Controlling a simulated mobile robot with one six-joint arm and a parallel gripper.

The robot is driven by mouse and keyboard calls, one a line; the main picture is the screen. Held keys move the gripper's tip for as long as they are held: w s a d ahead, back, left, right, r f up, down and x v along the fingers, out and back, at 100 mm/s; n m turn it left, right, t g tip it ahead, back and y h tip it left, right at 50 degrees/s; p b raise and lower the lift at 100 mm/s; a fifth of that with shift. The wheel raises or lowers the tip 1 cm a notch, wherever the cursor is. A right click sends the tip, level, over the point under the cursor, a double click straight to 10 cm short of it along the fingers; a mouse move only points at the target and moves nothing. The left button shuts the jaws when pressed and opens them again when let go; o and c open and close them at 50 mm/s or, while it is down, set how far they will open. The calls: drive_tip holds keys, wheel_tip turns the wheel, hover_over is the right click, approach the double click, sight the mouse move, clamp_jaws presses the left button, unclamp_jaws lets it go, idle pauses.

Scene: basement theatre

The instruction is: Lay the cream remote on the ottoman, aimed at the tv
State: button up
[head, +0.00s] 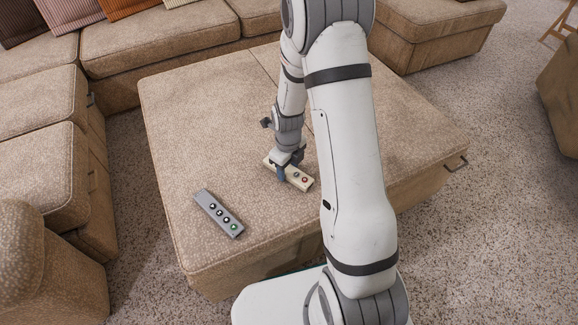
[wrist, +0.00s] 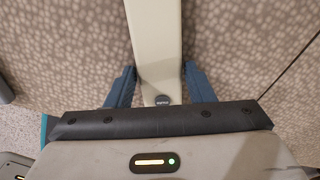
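The cream remote (head: 270,164) is at the middle of the ottoman (head: 190,120), its long side running from upper left to lower right in the head view. It has a red button near its lower right end. My gripper (head: 284,172) points down over it. In the wrist view the blue fingers of my gripper (wrist: 160,78) press close on both sides of the cream remote (wrist: 155,40), with no clear gap. Whether the remote rests on the ottoman or is slightly raised is hard to tell. The tv is in neither view.
A grey remote (head: 218,213) with several buttons lies on the ottoman to the left and nearer. Sofa seats (head: 180,40) surround the ottoman at the back and left. Bare ottoman top lies around the cream remote. Carpet (head: 480,190) is open at the right.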

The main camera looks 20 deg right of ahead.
sight(288, 169)
drive_tip(key=shift+o, duration=1.4)
drive_tip(key=shift+r, duration=0.1)
wheel_tip(288, 169, up, 12)
drive_tip(key=p, duration=0.5)
drive_tip(key=s+r+n, duration=0.8)
drive_tip(key=s+n, duration=0.1)
drive_tip(key=n, duration=0.5)
drive_tip(key=s+r+n+t, duration=0.1)
drive_tip(key=s+r+n, duration=0.7)
drive_tip(key=n, duration=0.6)
drive_tip(key=shift+s+d+r+n, duration=0.15)
drive_tip(key=shift+s+r+n, duration=0.2)
drive_tip(key=shift+s, duration=0.3)
wheel_tip(288, 169, up, 31)
drive_tip(key=t+p, duration=0.1)
drive_tip(key=p, duration=2.7)
drive_tip(key=shift+s+t, duration=0.2)
drive_tip(key=shift+t, duration=0.1)
